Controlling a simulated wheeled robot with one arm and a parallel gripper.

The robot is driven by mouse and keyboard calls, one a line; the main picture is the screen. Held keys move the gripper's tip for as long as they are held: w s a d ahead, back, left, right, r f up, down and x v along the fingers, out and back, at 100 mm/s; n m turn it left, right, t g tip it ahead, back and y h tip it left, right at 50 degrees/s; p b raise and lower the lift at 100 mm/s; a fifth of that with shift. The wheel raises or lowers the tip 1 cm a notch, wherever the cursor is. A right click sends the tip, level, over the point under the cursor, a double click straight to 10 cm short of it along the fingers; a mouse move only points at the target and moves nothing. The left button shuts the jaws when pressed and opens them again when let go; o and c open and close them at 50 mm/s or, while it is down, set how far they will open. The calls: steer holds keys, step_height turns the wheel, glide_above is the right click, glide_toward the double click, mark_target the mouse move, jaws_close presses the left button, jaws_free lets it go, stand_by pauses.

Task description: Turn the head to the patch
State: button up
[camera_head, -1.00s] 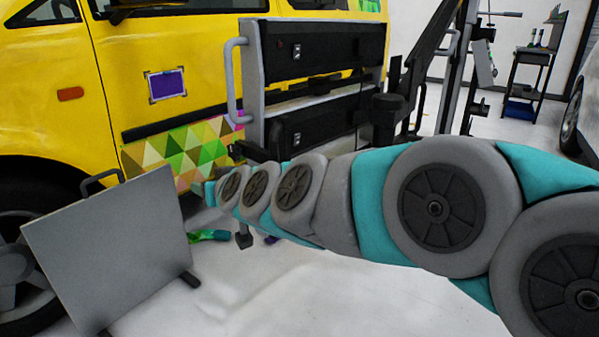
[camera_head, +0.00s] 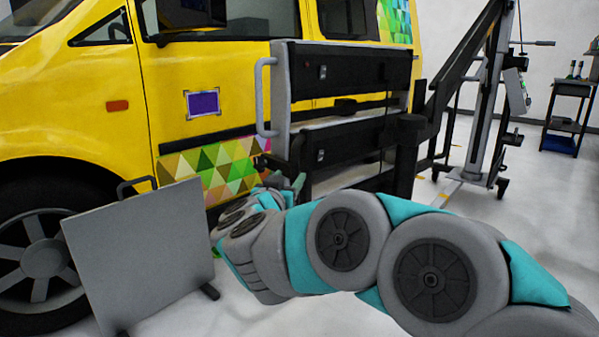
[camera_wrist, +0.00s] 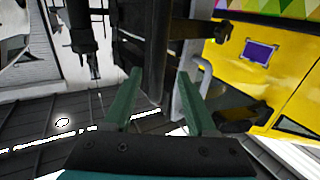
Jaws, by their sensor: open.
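The patch (camera_head: 204,103) is a small purple rectangle with a pale border and dark corner marks on the yellow van's door (camera_head: 240,85). It also shows in the wrist view (camera_wrist: 260,52), to the right of the fingers, with the van upside down there. My gripper (camera_wrist: 158,78) has two green fingers spread apart with nothing between them. In the head view my arm reaches from the lower right toward the van; the fingers are small there, low and right of the patch, apart from it.
A black and grey panel rack (camera_head: 345,80) with a side handle stands right of the patch, close to my gripper. A grey board (camera_head: 140,260) stands at front left. A black lift stand (camera_head: 485,110) and a small cart (camera_head: 570,110) are farther right.

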mark_target(297, 168)
steer(key=shift+w+d+f, duration=0.15)
steer(key=shift+w+d, duration=0.05)
steer(key=shift+w, duration=0.05)
steer(key=w, duration=0.2)
steer(key=w+d+b, duration=0.1)
steer(key=w, duration=0.4)
steer(key=shift+w+d, duration=0.1)
steer(key=shift+d, duration=0.15)
steer(key=c, duration=0.9)
jaws_close()
steer(key=shift+a, duration=0.15)
